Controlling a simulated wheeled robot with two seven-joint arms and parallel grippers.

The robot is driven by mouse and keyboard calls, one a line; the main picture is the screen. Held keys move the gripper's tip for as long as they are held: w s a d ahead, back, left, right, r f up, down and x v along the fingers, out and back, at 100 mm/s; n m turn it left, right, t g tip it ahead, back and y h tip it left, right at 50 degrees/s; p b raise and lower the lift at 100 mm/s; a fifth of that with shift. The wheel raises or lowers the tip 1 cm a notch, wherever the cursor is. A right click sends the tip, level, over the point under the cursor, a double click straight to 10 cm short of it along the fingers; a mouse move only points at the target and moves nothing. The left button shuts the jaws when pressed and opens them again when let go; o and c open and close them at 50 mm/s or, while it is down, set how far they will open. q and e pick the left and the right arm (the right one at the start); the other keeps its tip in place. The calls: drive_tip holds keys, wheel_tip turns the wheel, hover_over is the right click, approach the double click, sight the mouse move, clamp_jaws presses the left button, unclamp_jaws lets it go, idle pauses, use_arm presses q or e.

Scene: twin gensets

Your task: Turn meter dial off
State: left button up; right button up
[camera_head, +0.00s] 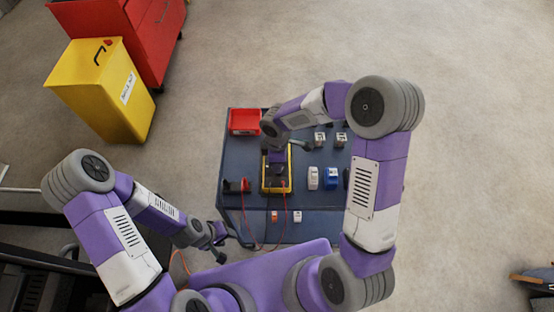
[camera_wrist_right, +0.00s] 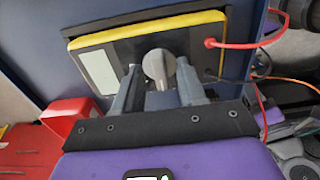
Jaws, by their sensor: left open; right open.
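The yellow and black meter (camera_head: 268,186) lies on the blue table in the head view, with leads running from it. In the right wrist view the meter (camera_wrist_right: 105,42) shows a pale screen and a round grey dial (camera_wrist_right: 159,66). My right gripper (camera_wrist_right: 160,78) is open, with one finger on each side of the dial. I cannot tell whether the fingers touch it. In the head view the right gripper (camera_head: 277,157) is over the meter and hides the dial. My left gripper (camera_head: 217,242) looks open and empty near the table's front left corner.
The blue table (camera_head: 240,150) also holds a red bin (camera_head: 244,121), white and blue blocks (camera_head: 331,178), and small orange and white pieces (camera_head: 274,216). A yellow cabinet (camera_head: 95,85) and a red chest (camera_head: 130,35) stand at the back left. Bare floor lies behind the table.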

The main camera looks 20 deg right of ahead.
wheel_tip(320, 180, up, 8)
drive_tip(key=shift+f+p, duration=0.2)
drive_tip(key=shift+p, duration=0.7)
drive_tip(key=shift+f, duration=0.1)
